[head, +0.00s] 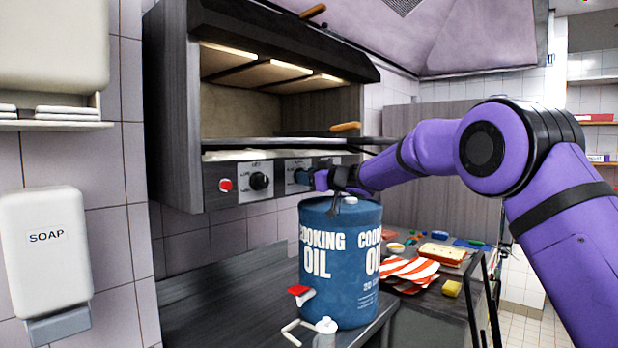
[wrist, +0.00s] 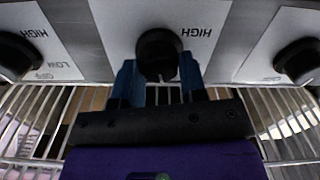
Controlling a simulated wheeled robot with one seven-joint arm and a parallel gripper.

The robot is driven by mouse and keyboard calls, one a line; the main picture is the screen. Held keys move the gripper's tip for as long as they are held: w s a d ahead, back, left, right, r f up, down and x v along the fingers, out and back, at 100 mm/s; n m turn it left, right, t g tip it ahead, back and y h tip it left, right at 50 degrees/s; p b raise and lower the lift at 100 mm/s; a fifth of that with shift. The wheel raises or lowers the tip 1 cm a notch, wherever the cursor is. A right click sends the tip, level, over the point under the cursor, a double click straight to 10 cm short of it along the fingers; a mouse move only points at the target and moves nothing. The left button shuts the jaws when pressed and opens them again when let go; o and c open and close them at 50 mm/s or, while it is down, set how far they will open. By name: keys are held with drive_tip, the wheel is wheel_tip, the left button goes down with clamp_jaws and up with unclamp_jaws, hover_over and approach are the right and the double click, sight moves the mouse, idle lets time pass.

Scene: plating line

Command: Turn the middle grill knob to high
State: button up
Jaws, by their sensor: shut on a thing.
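The middle grill knob (wrist: 158,54) is a round black knob on a light panel plate in the wrist view. The word HIGH is printed upside down to its right. My gripper (wrist: 158,82) has its two blue fingers on either side of the knob and is shut on it. The fingers and gripper body hide the lower labels, and I cannot tell which mark the knob points to. In the head view my gripper (head: 312,179) is at the grill's front panel and covers the middle knob there.
Other black knobs flank it in the wrist view, at left (wrist: 17,56) and right (wrist: 298,60). In the head view another knob (head: 260,181) and a red button (head: 225,185) are to the left. A blue cooking oil drum (head: 335,285) stands just below my gripper.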

drive_tip(key=n, duration=2.1)
drive_tip(key=shift+s+f, duration=0.1)
drive_tip(key=shift+f, duration=0.25)
drive_tip(key=shift+n, duration=0.4)
drive_tip(key=o, duration=0.9)
drive_tip(key=v, duration=1)
drive_tip(key=shift+s+d, duration=0.25)
drive_tip(key=shift+s, duration=0.05)
